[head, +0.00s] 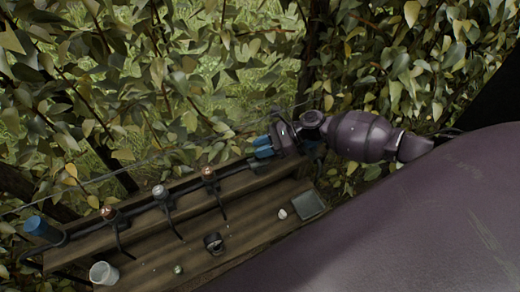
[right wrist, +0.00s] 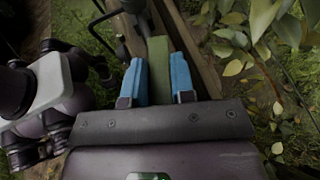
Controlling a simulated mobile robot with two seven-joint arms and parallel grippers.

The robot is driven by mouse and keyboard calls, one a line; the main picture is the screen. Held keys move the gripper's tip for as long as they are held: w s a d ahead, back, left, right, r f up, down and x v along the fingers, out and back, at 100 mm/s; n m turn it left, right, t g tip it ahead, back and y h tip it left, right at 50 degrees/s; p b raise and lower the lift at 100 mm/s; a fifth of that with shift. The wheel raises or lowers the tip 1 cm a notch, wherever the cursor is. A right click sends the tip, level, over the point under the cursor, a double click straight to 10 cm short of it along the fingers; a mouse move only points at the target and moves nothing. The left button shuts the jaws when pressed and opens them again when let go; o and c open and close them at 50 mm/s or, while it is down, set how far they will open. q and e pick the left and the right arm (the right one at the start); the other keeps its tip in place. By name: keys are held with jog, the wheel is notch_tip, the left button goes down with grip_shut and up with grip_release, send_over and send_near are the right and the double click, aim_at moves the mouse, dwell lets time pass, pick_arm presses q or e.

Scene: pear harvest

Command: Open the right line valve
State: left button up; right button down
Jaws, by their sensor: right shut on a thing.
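My right gripper (head: 263,147) comes in from the right in the head view, its blue fingers at the right end of the wooden shelf (head: 250,210). In the right wrist view the gripper (right wrist: 160,80) is shut on a flat green bar (right wrist: 158,70) between its two blue fingers. I cannot tell whether this bar is the right line valve's handle; in the head view the gripper hides it. Small copper and silver fittings with dark stems stand along the shelf's back rail, among them a copper one (head: 208,174). My left gripper is not in view.
On the shelf are a white cup (head: 103,273), a black ring-like piece (head: 213,243), a small white thing (head: 282,214) and a grey-green square (head: 308,206). A blue cylinder (head: 40,226) is at the far left. Leafy branches and a thin wire lie behind.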

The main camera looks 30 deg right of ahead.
jog(key=shift+f+n+g, duration=0.3)
jog(key=shift+n+g, duration=0.1)
jog(key=shift+g, duration=0.1)
jog(key=shift+w+r+n+g+y+b, duration=0.15)
jog(key=shift+n+g+y+b, duration=0.15)
jog(key=shift+n+g+b, duration=0.65)
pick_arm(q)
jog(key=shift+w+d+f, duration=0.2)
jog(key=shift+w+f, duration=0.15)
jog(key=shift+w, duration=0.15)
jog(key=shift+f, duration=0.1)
pick_arm(e)
jog(key=shift+r+n+g, duration=0.15)
jog(key=shift+n+g, duration=0.2)
jog(key=shift+g, duration=0.1)
jog(key=c, duration=1)
grip_release()
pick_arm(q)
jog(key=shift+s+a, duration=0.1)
pick_arm(e)
jog(key=shift+o, duration=0.2)
jog(key=v, duration=1)
jog(key=shift+d, duration=0.4)
